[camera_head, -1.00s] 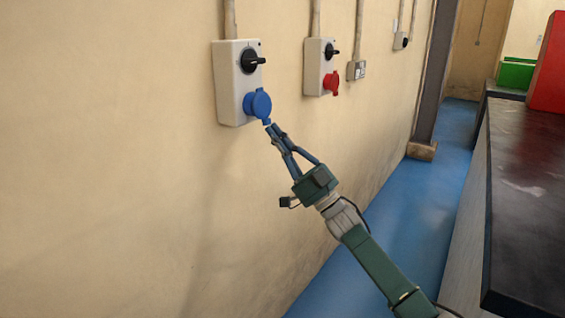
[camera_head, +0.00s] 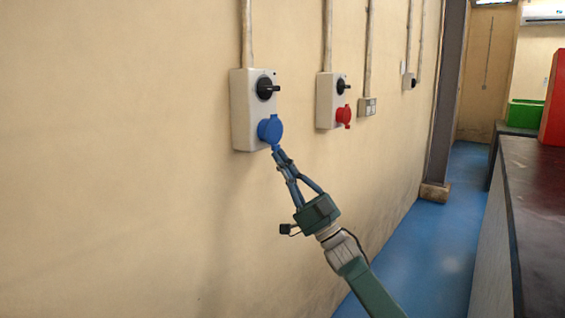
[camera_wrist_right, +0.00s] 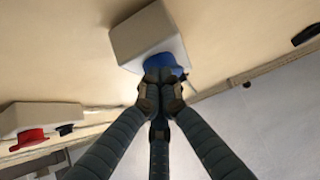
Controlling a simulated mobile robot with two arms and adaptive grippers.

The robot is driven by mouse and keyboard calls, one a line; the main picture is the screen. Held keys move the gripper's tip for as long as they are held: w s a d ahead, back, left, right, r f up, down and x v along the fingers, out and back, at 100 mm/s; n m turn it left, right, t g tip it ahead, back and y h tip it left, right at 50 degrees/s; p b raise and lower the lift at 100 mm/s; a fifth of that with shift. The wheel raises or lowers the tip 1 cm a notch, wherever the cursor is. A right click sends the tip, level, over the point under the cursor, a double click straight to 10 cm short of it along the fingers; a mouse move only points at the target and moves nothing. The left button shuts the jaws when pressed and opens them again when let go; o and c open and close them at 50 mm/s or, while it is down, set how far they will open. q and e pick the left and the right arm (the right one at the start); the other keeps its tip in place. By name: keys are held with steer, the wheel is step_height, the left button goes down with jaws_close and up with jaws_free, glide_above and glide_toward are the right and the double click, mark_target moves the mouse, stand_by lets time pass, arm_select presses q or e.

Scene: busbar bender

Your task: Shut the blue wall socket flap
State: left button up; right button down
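My left gripper is not in view.
A second box with a red socket (camera_head: 343,115) is further along the wall. A small wall outlet (camera_head: 367,106) and a dark column (camera_head: 446,100) lie beyond. A dark-topped bench (camera_head: 540,190) stands at the right, with clear blue floor (camera_head: 425,250) between it and the wall.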

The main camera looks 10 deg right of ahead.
stand_by(0.6)
steer(key=v, duration=1.2)
